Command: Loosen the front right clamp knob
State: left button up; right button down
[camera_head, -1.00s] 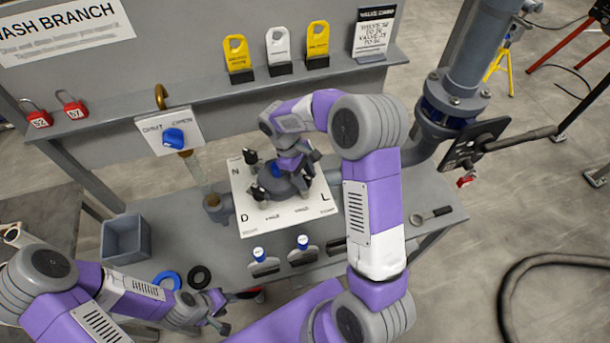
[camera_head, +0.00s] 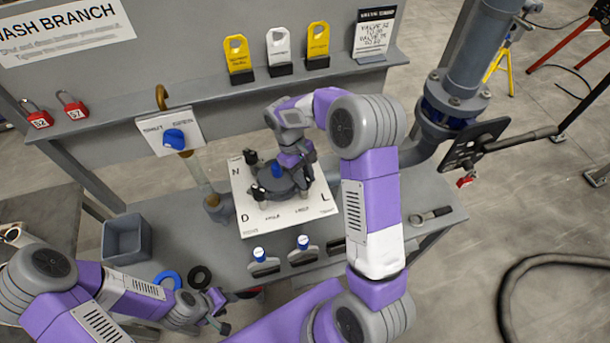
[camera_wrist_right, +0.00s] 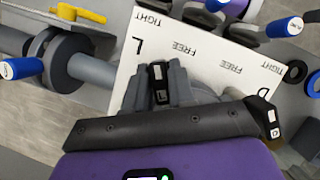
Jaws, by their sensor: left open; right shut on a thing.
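The round dark filter press (camera_head: 272,188) sits on a white board (camera_head: 250,228) marked N, D and L, with a blue part (camera_head: 278,170) on top. My right gripper (camera_head: 302,182) reaches down at the press's right side. In the right wrist view its grey fingers are closed around a black clamp knob (camera_wrist_right: 160,84) with a white mark, near the L corner. This is the front right knob; the hand mostly hides it in the head view. Another black knob (camera_head: 258,191) stands near D, also visible in the right wrist view (camera_wrist_right: 268,117). My left gripper (camera_head: 222,313) is open and empty at the bench front.
A grey bin (camera_head: 125,238), a blue ring (camera_head: 167,281) and a black ring (camera_head: 200,277) lie to the left. A wrench (camera_head: 430,215) lies right.

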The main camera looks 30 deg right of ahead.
jog(key=m+y, duration=0.1)
jog(key=m, duration=0.2)
jog(key=m+y, duration=0.2)
jog(key=m, duration=0.2)
jog(key=m+y, duration=0.1)
jog(key=m, duration=0.3)
jog(key=shift+t+p, duration=0.35)
jog(key=shift+t, duration=0.05)
jog(key=shift+a+m+t+y, duration=0.1)
jog(key=shift+m+t+y, duration=0.45)
jog(key=shift+m, duration=1.25)
jog(key=c, duration=1)
grip_release()
jog(key=shift+c, duration=0.2)
jog(key=shift+r, duration=0.1)
jog(key=v, duration=0.7)
jog(key=shift+r, duration=0.25)
